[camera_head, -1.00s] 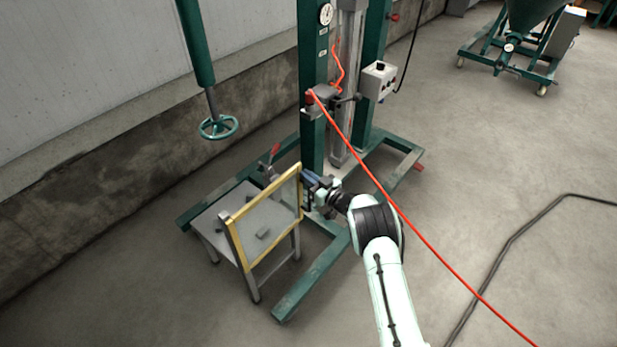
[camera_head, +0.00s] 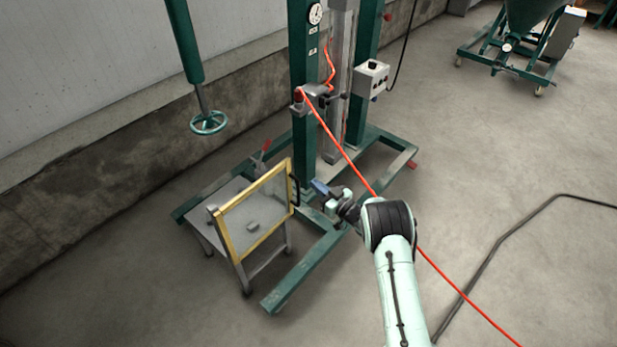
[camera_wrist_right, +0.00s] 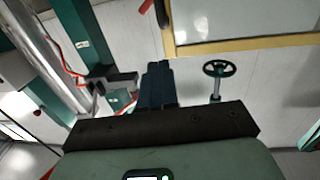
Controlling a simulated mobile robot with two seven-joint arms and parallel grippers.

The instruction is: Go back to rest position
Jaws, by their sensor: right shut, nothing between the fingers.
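My right gripper (camera_head: 319,187) is in the middle of the head view, just right of a yellow-framed clear panel (camera_head: 228,238). Its fingers are shut and empty, with a gap between them and the dark handle (camera_head: 294,190) on the panel's right edge. In the right wrist view the blue fingers (camera_wrist_right: 157,84) lie together, and the panel's yellow frame (camera_wrist_right: 240,44) shows above and to the right. My left gripper is not in view.
The panel stands upright at a small grey table (camera_head: 205,217). Behind is a green machine stand (camera_head: 303,90) with floor beams (camera_head: 305,268). A red hose (camera_head: 345,155) passes by my right arm. A green handwheel (camera_head: 208,123) hangs at the left. Floor at right is mostly clear.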

